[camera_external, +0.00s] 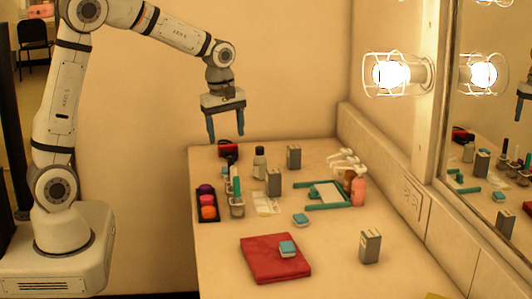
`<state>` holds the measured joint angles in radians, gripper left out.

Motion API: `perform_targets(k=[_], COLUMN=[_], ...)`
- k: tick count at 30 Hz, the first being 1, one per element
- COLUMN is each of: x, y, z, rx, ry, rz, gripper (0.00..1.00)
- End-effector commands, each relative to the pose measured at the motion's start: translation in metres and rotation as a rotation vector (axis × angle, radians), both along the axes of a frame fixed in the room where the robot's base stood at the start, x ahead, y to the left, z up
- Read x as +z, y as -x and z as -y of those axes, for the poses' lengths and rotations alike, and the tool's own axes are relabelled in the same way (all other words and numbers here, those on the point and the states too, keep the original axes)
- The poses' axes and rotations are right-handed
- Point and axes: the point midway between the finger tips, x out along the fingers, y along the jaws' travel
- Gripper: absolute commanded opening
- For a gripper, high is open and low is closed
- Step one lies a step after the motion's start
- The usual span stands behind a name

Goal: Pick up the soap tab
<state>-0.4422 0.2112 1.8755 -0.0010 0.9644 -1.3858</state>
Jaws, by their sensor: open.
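One block (288,249) sits on a red folded cloth or book (262,268) near the front. The other block (301,220) lies on the bare counter behind it. I cannot tell for sure which is the soap tab. My gripper (226,137) is open and empty, pointing down above the back left of the counter, well away from both blocks.
Bottles (259,163), grey boxes (370,246), a dark tray of coloured pots (207,204) and a green-framed holder (326,194) crowd the counter (335,275). Pump bottles (358,186) stand near the right wall. A mirror (495,100) and caged lamp (392,74) are at right. The front right is mostly clear.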

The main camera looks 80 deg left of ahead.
Motion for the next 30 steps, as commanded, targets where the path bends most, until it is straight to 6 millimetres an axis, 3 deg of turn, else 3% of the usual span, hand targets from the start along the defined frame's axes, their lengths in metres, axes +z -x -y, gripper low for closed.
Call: perform_targets(k=[1,6,12,18,30], x=[-0.014,-0.055,-0.099,-0.118,-0.165], y=[-0.009,-0.024,-0.023,-0.019,-0.016], z=[-0.027,-0.111,-0.185,-0.21,-0.208], rx=[0.143,0.642,1.079,1.245,1.251], ry=[0.015,0.052,0.076,0.084,0.084], rz=[-0.01,-0.029,-0.042,-0.048,-0.051], gripper=[0.64,0.64,0.64,0.64,0.64])
